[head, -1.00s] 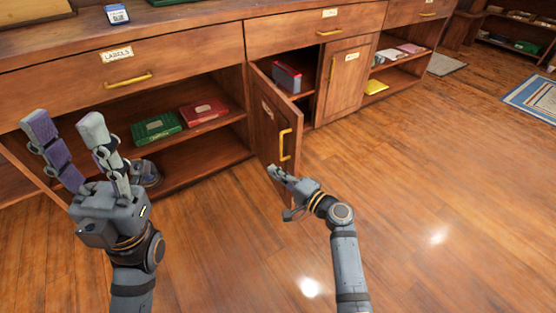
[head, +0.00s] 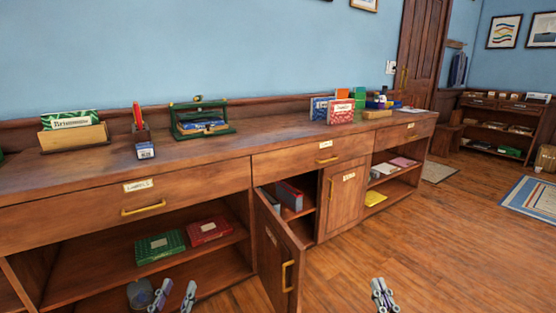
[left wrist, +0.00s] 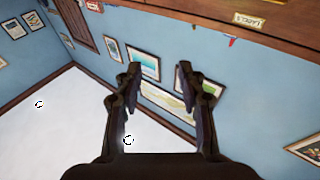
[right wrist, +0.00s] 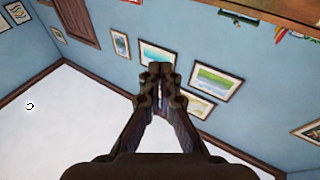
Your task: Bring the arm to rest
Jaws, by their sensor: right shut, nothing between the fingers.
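My left gripper (head: 174,295) shows at the bottom edge of the head view, in front of the left open shelf; only its fingers are in the picture. In the left wrist view its two fingers (left wrist: 158,75) stand apart with nothing between them. My right gripper (head: 384,296) is at the bottom edge of the head view, over the floor and right of the open cabinet door. In the right wrist view its fingertips (right wrist: 160,72) meet, with nothing held. Both arms are otherwise below the head picture.
The open cabinet door (head: 278,253) with a yellow handle juts out between my grippers. A green box (head: 160,246) and a red box (head: 209,230) lie on the left shelf. Book ends and a green rack (head: 202,120) stand on the counter. The wood floor (head: 450,240) at right is clear.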

